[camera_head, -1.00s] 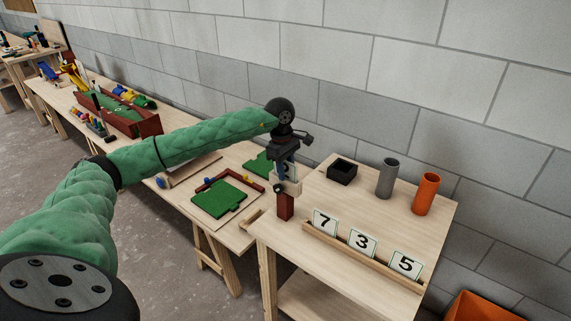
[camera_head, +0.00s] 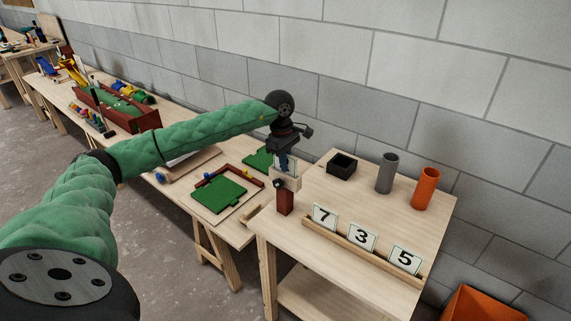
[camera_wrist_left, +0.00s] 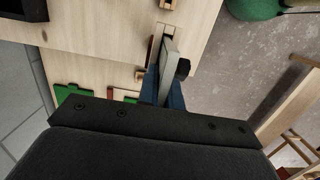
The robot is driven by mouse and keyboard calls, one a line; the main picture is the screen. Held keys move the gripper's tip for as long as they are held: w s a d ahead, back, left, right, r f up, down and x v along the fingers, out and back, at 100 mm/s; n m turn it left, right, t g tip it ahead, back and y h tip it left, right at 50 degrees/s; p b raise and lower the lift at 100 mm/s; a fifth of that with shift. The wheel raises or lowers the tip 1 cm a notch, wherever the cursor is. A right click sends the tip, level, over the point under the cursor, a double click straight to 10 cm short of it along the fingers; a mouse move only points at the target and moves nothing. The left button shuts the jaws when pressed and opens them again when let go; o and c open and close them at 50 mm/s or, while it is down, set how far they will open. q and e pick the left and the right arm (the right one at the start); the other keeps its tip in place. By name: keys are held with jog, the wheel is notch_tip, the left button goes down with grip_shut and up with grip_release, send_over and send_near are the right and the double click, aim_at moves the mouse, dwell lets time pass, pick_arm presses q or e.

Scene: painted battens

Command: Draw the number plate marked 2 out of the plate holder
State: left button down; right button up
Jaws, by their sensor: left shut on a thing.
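The plate holder (camera_head: 286,184) is a pale wooden block on a dark red post, with a dark knob on its side, at the left end of the right-hand table. My left gripper (camera_head: 285,163) is above it, its blue fingers shut on a pale plate (camera_head: 292,168). The plate's lower edge is at the holder; I cannot tell how deep it sits. Its number is not readable. In the left wrist view the plate (camera_wrist_left: 168,72) shows nearly edge-on between the blue fingers, beside the black knob (camera_wrist_left: 183,67). My right gripper is not in view.
Plates 7 (camera_head: 324,216), 3 (camera_head: 361,237) and 5 (camera_head: 405,260) stand in a wooden rail (camera_head: 345,243) at the table front. A black box (camera_head: 342,166), grey tube (camera_head: 386,173) and orange tube (camera_head: 425,189) stand behind. The table between is clear.

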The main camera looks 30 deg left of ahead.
pick_arm(q)
jog(key=shift+r+p, duration=0.4)
jog(key=shift+r, duration=2.55)
jog(key=shift+r, duration=1.5)
